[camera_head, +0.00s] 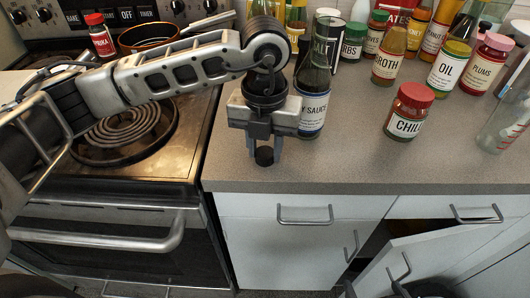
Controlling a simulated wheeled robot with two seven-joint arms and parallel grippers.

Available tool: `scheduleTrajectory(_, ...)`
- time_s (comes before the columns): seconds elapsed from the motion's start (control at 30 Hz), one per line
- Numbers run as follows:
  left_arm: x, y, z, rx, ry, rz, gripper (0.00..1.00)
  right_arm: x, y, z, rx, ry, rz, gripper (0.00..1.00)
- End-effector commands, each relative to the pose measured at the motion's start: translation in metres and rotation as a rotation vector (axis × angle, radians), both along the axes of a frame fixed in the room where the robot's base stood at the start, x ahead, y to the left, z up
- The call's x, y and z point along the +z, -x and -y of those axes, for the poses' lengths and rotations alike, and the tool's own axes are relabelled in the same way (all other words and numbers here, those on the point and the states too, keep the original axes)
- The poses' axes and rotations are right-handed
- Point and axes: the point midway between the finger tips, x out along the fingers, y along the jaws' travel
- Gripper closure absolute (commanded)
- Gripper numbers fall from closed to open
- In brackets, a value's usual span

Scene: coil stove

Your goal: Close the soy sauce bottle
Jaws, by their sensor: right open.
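The soy sauce bottle (313,112), dark glass with a pale label, stands upright on the counter, partly hidden by my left gripper. My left gripper (264,150) points down just left of the bottle, near the counter's left edge. A small black cap (264,157) shows between its fingertips, and the fingers appear closed on it. Dark fingertips of my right gripper (373,290) show at the bottom edge, low in front of the cabinets, apart and empty.
A red-lidded chili jar (408,110) stands alone to the right. Several bottles and jars, including broth (390,62) and oil (450,68), crowd the back. A coil stove (125,130) is left. A cabinet door (420,262) hangs open below. The front counter is clear.

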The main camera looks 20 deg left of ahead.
Motion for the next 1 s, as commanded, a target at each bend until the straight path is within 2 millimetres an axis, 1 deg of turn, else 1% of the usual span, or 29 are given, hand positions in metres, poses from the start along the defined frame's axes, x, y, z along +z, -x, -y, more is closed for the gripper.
scheduleTrajectory(0.23, 0.001, 0.0, 0.0, 0.0, 0.0, 0.0, 0.9, 0.001, 0.0, -0.001, -0.002, -0.003, 0.001, 0.16)
scheduleTrajectory(0.37, 0.005, 0.0, 0.0, -0.001, 0.001, 0.002, 0.9, -0.001, -0.001, -0.001, -0.005, -0.007, 0.002, 0.16)
scheduleTrajectory(0.47, 0.014, -0.001, 0.0, -0.002, 0.001, 0.003, 0.9, -0.003, -0.001, -0.002, -0.006, -0.013, 0.004, 0.16)
scheduleTrajectory(0.57, 0.03, -0.001, 0.001, -0.002, 0.002, 0.005, 0.9, -0.005, -0.002, -0.003, -0.008, -0.02, 0.007, 0.16)
scheduleTrajectory(0.7, 0.057, 0.019, 0.012, -0.008, 0.001, 0.006, 0.9, -0.001, -0.004, -0.004, -0.011, -0.03, 0.015, 0.16)
scheduleTrajectory(0.87, 0.095, 0.047, 0.029, -0.01, 0.001, 0.008, 0.9, -0.004, -0.002, -0.005, -0.011, -0.035, 0.013, 0.16)
scheduleTrajectory(0.9, 0.097, 0.058, 0.035, -0.011, 0.001, 0.005, 0.9, -0.007, -0.002, -0.005, -0.011, -0.037, 0.011, 0.16)
scheduleTrajectory(1.0, 0.108, 0.079, 0.047, -0.01, 0.001, 0.005, 0.9, -0.01, 0.0, -0.005, -0.013, -0.04, 0.008, 0.16)
